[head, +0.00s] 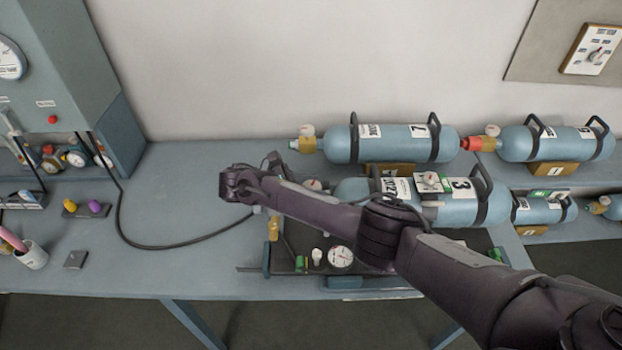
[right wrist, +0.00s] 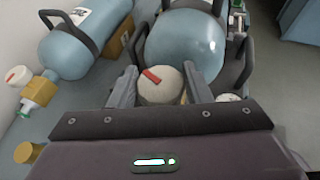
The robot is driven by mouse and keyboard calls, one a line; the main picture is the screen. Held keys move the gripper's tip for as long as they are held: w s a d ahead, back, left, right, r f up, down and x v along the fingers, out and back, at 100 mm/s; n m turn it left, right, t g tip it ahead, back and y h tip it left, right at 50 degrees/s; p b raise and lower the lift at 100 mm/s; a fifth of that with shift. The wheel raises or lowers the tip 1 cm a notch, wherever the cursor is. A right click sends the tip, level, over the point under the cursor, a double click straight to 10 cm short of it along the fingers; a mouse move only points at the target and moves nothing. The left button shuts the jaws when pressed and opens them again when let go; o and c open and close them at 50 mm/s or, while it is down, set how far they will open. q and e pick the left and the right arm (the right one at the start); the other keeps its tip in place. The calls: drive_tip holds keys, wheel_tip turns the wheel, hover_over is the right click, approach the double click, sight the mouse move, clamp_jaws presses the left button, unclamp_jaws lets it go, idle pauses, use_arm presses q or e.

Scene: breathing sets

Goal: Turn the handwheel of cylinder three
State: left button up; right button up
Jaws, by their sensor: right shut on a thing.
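Cylinder three (head: 455,212) is a light blue bottle lying on its side, with a "3" label and dark carry hoops. Its rounded end (right wrist: 187,45) fills the upper middle of the right wrist view. Its handwheel (right wrist: 160,90) is a pale round knob with a red mark, in front of that end. My right gripper (right wrist: 160,78) has one finger on each side of the handwheel and is shut on it. In the head view my right arm covers the valve end and part of the cylinder. My left gripper is not in view.
Cylinder seven (head: 392,144) lies behind on a wooden block, with its own knob (head: 307,131) and brass valve. More cylinders (head: 555,143) lie to the right. A gauge (head: 340,256) sits in front of my arm. A black hose (head: 150,246) crosses the bench to the left.

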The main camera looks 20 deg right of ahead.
drive_tip(key=shift+m+g+b, duration=1)
drive_tip(key=shift+m+g, duration=0.2)
drive_tip(key=shift+g, duration=0.2)
drive_tip(key=shift+r, duration=0.1)
drive_tip(key=o, duration=1)
